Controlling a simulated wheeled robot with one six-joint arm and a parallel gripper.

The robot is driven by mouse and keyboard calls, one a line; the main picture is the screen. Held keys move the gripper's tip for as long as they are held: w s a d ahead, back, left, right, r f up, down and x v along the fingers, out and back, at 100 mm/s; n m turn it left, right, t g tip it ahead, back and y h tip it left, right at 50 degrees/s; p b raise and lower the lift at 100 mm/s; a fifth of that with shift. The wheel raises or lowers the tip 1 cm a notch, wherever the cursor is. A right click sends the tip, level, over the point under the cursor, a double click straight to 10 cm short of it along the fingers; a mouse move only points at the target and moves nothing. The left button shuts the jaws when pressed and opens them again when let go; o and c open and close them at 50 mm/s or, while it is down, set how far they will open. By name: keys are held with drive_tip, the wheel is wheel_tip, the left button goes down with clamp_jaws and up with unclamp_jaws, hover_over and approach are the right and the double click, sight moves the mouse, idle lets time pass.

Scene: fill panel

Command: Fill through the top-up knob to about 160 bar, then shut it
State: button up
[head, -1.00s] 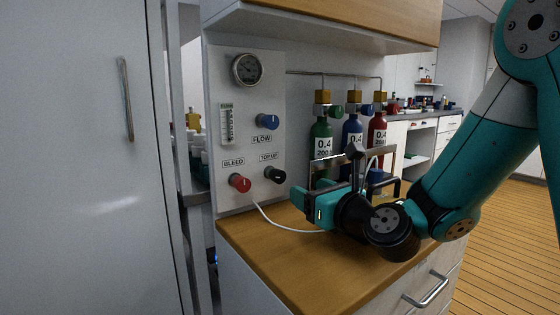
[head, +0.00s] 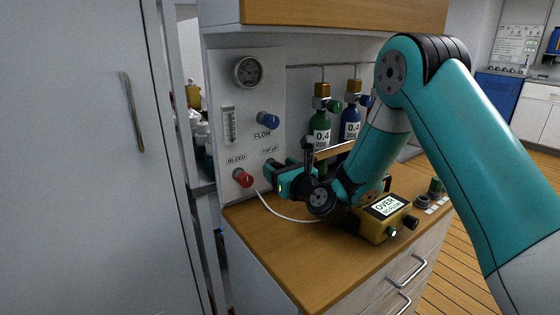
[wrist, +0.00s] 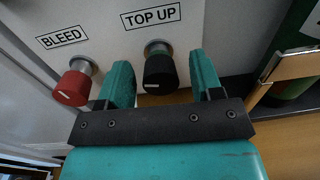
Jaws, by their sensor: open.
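The black top-up knob (wrist: 159,72) sits under the TOP UP label (wrist: 152,16) in the wrist view. My gripper (wrist: 160,82) is open, with one teal finger on each side of the knob and gaps between them. In the head view my gripper (head: 283,176) is at the panel and hides most of that knob. The red bleed knob (wrist: 73,87) is left of the left finger; it also shows in the head view (head: 242,178). The round gauge (head: 247,72) is at the panel's top; its reading is too small to tell.
The blue flow knob (head: 267,120) and a flow tube (head: 229,125) are on the panel. Green (head: 320,130) and blue (head: 350,124) bottles stand to the right. A yellow box reading OVER (head: 385,207) sits on the wooden counter (head: 290,262). A white hose crosses the counter.

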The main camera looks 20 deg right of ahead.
drive_tip(key=c, duration=0.9)
